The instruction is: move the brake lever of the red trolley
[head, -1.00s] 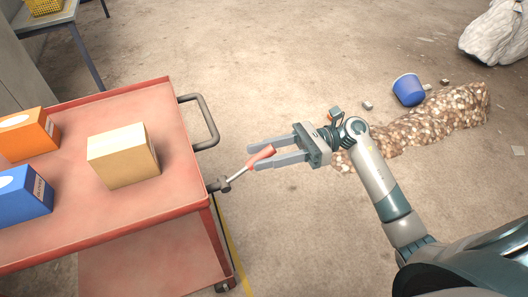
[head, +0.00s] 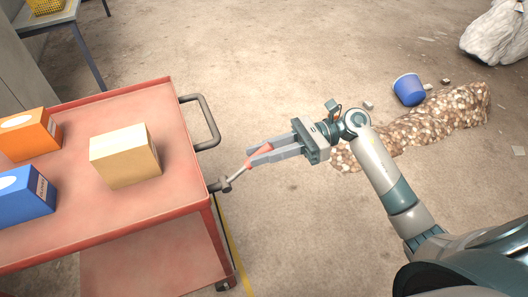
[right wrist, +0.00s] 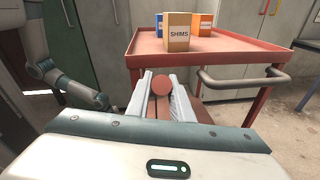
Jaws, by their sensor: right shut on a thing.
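The red trolley (head: 110,225) stands at the left of the head view, and its top also shows in the right wrist view (right wrist: 225,59). Its brake lever (head: 236,178) has a metal rod and a red grip, and sticks out from the near right corner, tilted up. My right gripper (head: 250,158) is shut on the red grip, one finger on each side. In the right wrist view the grip's round red end (right wrist: 162,85) sits between the fingers. My left gripper is not in view.
A tan box (head: 124,160) marked SHIMS, an orange box (head: 27,136) and a blue box (head: 25,195) stand on the trolley. A push handle (head: 207,120) sticks out beside the lever. A gravel heap (head: 430,120) and a blue bucket (head: 409,90) lie at the right.

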